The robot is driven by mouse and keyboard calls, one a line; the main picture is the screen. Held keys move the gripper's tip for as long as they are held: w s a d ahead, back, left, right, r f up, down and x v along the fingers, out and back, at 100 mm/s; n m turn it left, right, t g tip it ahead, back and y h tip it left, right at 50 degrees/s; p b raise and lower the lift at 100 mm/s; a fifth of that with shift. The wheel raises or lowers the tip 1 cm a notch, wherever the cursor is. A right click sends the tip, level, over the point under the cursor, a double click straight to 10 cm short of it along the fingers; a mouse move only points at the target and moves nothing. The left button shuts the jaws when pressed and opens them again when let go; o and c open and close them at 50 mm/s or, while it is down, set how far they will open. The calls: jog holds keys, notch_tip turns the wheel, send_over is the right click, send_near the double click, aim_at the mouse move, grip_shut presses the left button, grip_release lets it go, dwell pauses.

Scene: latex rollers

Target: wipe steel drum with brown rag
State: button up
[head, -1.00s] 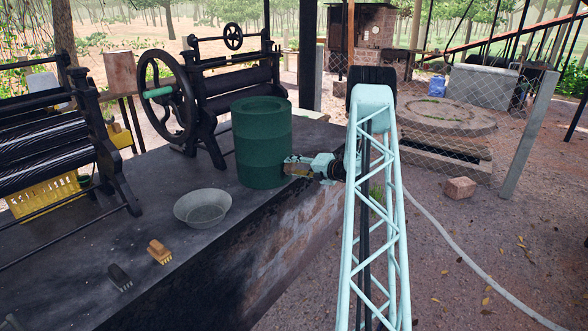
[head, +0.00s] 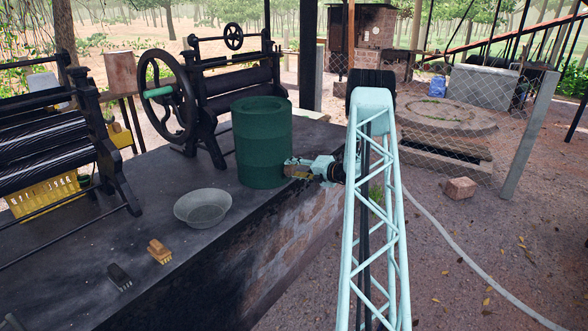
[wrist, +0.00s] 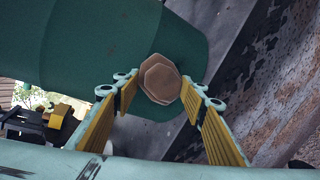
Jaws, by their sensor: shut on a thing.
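The green steel drum (head: 263,145) stands upright on the dark bench top near its right edge. It fills the upper left of the wrist view (wrist: 90,50). My gripper (head: 290,169) is low at the drum's right side. In the wrist view, my gripper (wrist: 162,92) is shut on the brown rag (wrist: 161,80), a small faceted pad between the fingertips. The rag lies over the drum's green surface in that view. I cannot tell for sure whether it touches. In the head view the rag is too small to make out clearly.
A metal bowl (head: 203,208) and two brushes, one tan (head: 159,251) and one black (head: 119,277), lie on the bench (head: 150,215) left of the drum. A roller press (head: 235,85) stands close behind the drum, another (head: 50,140) at far left.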

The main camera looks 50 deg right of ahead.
jog(key=shift+f+b, duration=0.4)
jog(key=shift+f, duration=0.9)
jog(key=shift+f, duration=0.1)
notch_tip(320, 180, down, 3)
jog(key=shift+a+f+b, duration=0.1)
jog(key=shift+f+b, duration=0.05)
jog(key=shift+b, duration=0.65)
jog(key=shift+s+a+f, duration=0.1)
jog(key=shift+a+f, duration=0.05)
jog(key=shift+f, duration=0.2)
jog(key=s, duration=0.5)
jog(key=shift+s+d+r+p, duration=0.25)
jog(key=shift+s+p, duration=0.05)
jog(key=shift+s, duration=0.1)
